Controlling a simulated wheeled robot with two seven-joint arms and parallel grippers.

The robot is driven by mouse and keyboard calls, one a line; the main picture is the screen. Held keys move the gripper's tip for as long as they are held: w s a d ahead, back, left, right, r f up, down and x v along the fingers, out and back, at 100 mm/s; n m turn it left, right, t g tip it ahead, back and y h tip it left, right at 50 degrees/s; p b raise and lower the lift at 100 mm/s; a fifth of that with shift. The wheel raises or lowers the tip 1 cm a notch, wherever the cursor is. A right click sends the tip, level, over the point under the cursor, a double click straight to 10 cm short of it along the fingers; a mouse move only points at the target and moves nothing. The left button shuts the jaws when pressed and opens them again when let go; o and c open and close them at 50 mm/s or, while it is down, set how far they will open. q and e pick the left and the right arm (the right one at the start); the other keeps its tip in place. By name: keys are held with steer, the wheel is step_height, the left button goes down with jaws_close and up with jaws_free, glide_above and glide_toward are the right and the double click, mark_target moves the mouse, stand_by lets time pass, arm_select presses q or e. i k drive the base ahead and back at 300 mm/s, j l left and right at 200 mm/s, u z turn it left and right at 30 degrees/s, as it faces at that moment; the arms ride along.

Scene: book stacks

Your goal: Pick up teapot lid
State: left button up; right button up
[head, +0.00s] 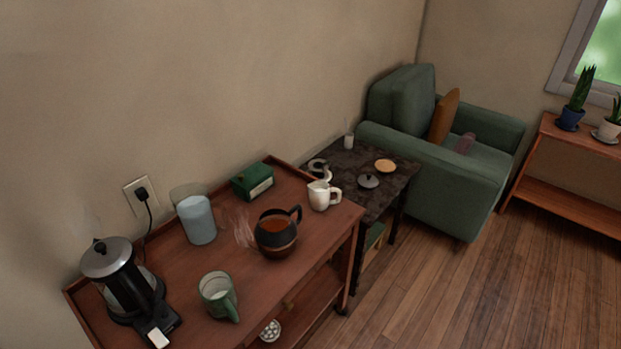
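A round grey lid with a small knob (368,181) lies on the dark side table (350,165), near its front edge. It looks like the teapot lid. A dark pot (277,243) with a black handle stands uncovered on the wooden cart, with brown liquid inside. Neither of my grippers is in view.
The wooden cart (205,262) also holds an electric kettle (110,262), a green mug (222,305), a pale blue canister (198,222), a green box (253,183) and a white pitcher (320,196). A wooden dish (385,166) lies near the lid. A green armchair (400,100) stands behind the side table. Floor at the lower right is clear.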

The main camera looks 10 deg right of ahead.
mark_target(367, 180)
steer(key=i+l+u, duration=0.1)
steer(key=l+u, duration=1.35)
